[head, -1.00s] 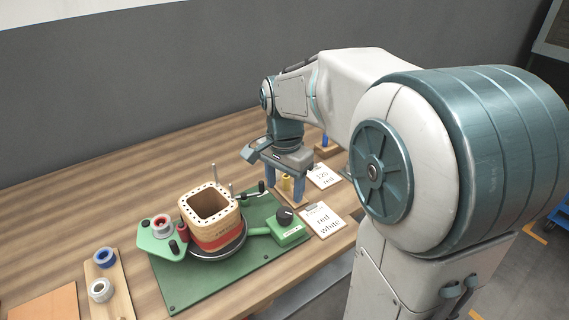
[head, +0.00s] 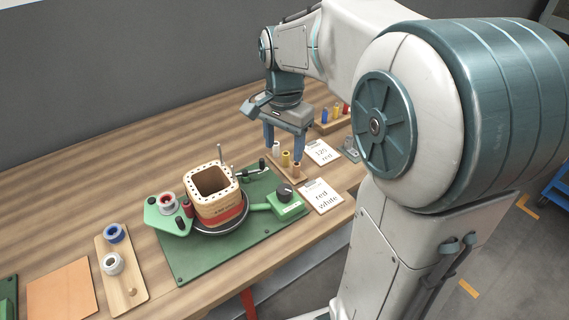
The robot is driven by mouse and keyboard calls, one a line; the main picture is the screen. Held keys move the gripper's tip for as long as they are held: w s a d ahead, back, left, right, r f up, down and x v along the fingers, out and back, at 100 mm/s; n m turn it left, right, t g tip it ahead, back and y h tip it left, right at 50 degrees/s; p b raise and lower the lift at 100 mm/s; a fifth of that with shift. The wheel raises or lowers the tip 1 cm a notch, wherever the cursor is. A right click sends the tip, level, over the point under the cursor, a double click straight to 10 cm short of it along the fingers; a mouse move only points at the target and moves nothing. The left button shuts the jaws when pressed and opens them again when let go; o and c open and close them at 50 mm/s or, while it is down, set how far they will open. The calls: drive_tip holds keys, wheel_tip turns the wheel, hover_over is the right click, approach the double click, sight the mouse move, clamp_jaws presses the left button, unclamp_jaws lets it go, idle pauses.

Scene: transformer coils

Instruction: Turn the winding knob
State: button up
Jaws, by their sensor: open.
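The winding knob (head: 284,191) is a small black knob on a green box (head: 290,206) at the right end of the green winding machine base (head: 196,266). A square tan coil former (head: 214,205) with a red band low on it stands on the machine's dark round turntable (head: 219,228). My gripper (head: 286,154) points down behind and above the knob, apart from it. Its blue fingers are spread and nothing shows held between them. They hang by a wooden strip with several small pegs; whether they touch it I cannot tell.
Cards reading "red white" (head: 320,196) and "120 red" (head: 321,152) lie right of the machine. A wooden board with a blue spool (head: 115,233) and a white spool (head: 113,264) lies at left. A rack of coloured pegs (head: 333,121) stands behind. Table is clear at back left.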

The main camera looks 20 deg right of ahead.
sight(284, 189)
drive_tip(key=f+n+p, duration=0.1)
drive_tip(key=f+p, duration=0.3)
drive_tip(key=f, duration=0.3)
drive_tip(key=f+n+p, duration=0.1)
drive_tip(key=f+p, duration=0.4)
drive_tip(key=f, duration=0.1)
drive_tip(key=shift+s+f, duration=0.2)
drive_tip(key=shift+f, duration=0.15)
